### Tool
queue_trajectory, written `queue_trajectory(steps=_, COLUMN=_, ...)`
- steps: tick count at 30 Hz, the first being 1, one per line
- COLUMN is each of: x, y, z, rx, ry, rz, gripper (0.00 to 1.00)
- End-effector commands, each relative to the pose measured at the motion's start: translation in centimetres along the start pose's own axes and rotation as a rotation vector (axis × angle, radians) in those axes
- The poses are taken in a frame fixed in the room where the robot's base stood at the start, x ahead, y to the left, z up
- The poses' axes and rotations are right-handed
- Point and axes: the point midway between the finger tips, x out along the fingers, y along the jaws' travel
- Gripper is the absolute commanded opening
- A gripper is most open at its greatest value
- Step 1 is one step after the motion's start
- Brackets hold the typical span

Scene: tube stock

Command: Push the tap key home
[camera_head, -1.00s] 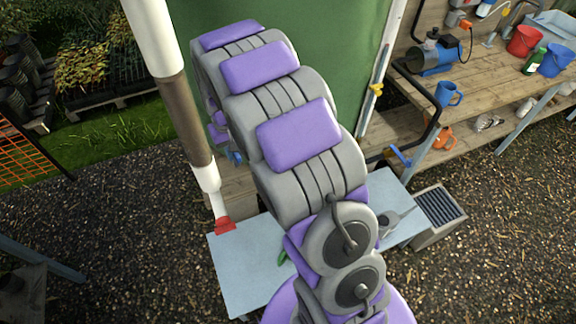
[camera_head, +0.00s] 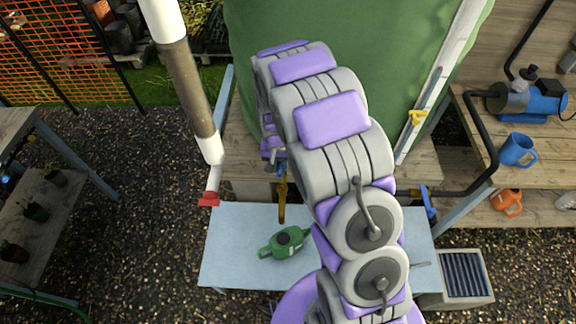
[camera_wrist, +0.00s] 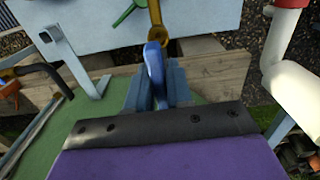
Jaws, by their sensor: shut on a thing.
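The tap key, a blue piece (camera_wrist: 154,57), stands between the jaws of my gripper (camera_wrist: 157,82) in the wrist view. My gripper is shut on it. A brass tap (camera_wrist: 157,31) lies just beyond the blue piece, its neck running up the picture; whether the two touch or the key is seated I cannot tell. In the head view the brass tap (camera_head: 282,203) hangs in front of the wooden stand, above the pale blue table. The blue piece is small there, just above the tap, and my arm hides part of my gripper.
A green watering can (camera_head: 284,242) stands on the pale blue table (camera_head: 228,262). A white and brown pipe (camera_head: 190,95) with a red end (camera_head: 208,199) stands at left. The green tank (camera_head: 330,30) is behind my arm. A blue-handled valve (camera_head: 428,204) is at right.

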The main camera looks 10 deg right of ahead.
Motion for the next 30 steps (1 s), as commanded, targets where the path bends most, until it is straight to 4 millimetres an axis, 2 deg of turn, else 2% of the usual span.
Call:
queue_trajectory(steps=12, x=1.9, y=2.2, z=-0.6, rx=0.017, ry=-0.007, rz=-0.024, gripper=0.0)
queue_trajectory(steps=24, x=4.8, y=0.9, z=-0.2, rx=0.013, ry=-0.003, rz=-0.01, gripper=0.0)
queue_trajectory(steps=30, x=5.6, y=1.4, z=-0.3, rx=0.014, ry=-0.005, rz=-0.016, gripper=0.0)
